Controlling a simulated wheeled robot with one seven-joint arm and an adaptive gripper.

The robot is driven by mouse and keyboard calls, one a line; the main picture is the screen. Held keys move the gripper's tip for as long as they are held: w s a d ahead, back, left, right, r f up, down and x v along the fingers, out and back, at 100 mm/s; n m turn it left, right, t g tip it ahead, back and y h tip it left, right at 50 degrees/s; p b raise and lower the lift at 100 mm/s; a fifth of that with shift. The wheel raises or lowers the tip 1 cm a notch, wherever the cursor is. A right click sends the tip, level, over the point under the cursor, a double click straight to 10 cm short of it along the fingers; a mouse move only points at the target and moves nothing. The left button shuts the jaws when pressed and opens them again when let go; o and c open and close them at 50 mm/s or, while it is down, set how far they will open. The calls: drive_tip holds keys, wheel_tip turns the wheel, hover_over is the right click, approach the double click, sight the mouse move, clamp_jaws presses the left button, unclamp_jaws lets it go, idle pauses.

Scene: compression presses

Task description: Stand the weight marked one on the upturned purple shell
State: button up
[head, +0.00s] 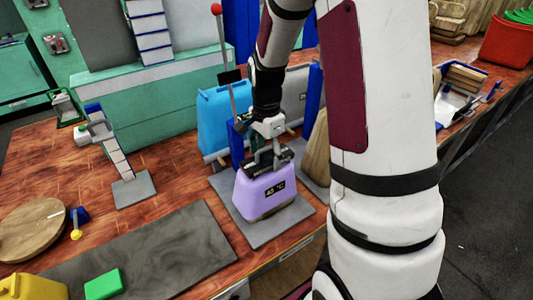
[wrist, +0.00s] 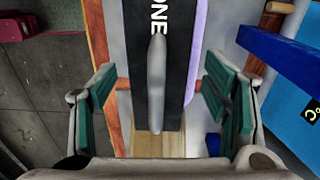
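In the head view the purple shell (head: 265,195) stands on a grey plate (head: 302,212), its small dark display facing me. My gripper (head: 268,150) is just above its top. In the wrist view the black weight (wrist: 183,60), marked ONE in white, lies between my fingers, with a grey handle (wrist: 157,85) along its middle. A strip of the purple shell (wrist: 198,45) shows beyond the weight's right side. My gripper (wrist: 160,88) is open, with gaps between both teal finger pads and the weight. In the head view my gripper hides much of the weight.
A blue container (head: 212,118) stands behind the shell, near a lever with a red knob (head: 216,9). A dark mat (head: 150,255) lies to the left with a green block (head: 103,284). A round wooden board (head: 32,228) is at far left. My arm hides much of the right side.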

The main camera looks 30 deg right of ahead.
wheel_tip(320, 180, up, 12)
drive_tip(key=shift+r, duration=0.1)
idle(0.5)
idle(0.5)
drive_tip(key=s+a+r+n+t, duration=0.2)
drive_tip(key=s+a+r+n, duration=0.3)
drive_tip(key=s+n, duration=0.4)
drive_tip(key=s+a+r+n+t, duration=0.3)
drive_tip(key=s+a+r+n, duration=0.2)
drive_tip(key=s, duration=0.5)
drive_tip(key=a+n, duration=0.2)
drive_tip(key=n, duration=0.1)
drive_tip(key=shift+a+n, duration=0.25)
drive_tip(key=shift+n, duration=0.15)
